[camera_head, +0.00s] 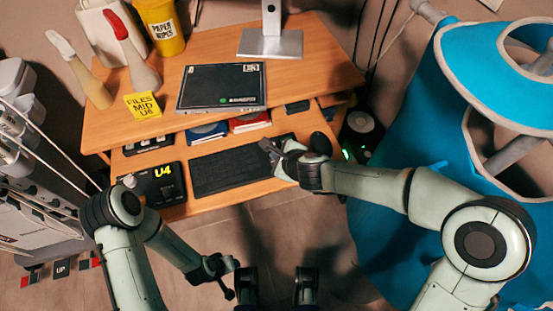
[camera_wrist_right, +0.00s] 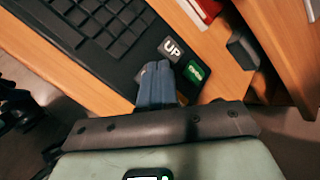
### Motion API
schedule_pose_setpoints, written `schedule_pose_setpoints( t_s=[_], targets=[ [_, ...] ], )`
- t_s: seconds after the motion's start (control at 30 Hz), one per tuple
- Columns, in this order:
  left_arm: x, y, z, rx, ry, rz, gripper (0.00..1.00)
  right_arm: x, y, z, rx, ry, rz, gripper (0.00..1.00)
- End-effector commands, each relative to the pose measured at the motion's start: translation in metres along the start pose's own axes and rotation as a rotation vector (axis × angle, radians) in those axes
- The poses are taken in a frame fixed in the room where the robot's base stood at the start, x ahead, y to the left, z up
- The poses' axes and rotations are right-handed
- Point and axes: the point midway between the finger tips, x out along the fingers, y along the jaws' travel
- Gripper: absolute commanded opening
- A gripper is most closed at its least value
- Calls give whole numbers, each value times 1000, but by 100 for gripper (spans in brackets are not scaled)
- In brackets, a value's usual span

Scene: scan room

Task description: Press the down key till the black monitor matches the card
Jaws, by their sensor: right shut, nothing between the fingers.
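The yellow card (camera_head: 143,105) stands on the upper desk shelf and reads "FILES MID U6". The small black monitor (camera_head: 165,178) at the left of the lower shelf shows "U4" in yellow. The black keyboard (camera_head: 230,167) lies right of it. My right gripper (camera_head: 268,146) is at the keyboard's right end, shut and empty. In the right wrist view its blue-grey fingertips (camera_wrist_right: 157,66) are over the keys beside the UP key (camera_wrist_right: 172,48) and a green key (camera_wrist_right: 195,72). They cover a key there, and contact is unclear. My left gripper (camera_head: 230,280) hangs low, away from the desk.
A closed black laptop-like slab (camera_head: 222,87) lies on the upper shelf, below a metal stand (camera_head: 270,43). A yellow tub (camera_head: 160,25) and foot models stand at the back left. Blue and red books (camera_head: 250,121) sit under the shelf. A blue covered structure (camera_head: 420,190) is at right.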

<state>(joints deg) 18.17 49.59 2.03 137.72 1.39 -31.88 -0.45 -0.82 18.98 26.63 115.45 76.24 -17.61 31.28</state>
Motion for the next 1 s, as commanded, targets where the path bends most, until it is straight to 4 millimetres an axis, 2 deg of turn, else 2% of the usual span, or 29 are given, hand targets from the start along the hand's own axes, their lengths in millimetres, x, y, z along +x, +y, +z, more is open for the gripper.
schedule_pose_setpoints(
  t_s=[1.0],
  targets=[
    [7,-2,1,-1,-2,-1,43,6,4,-4,0,0,0,0]
  ],
)
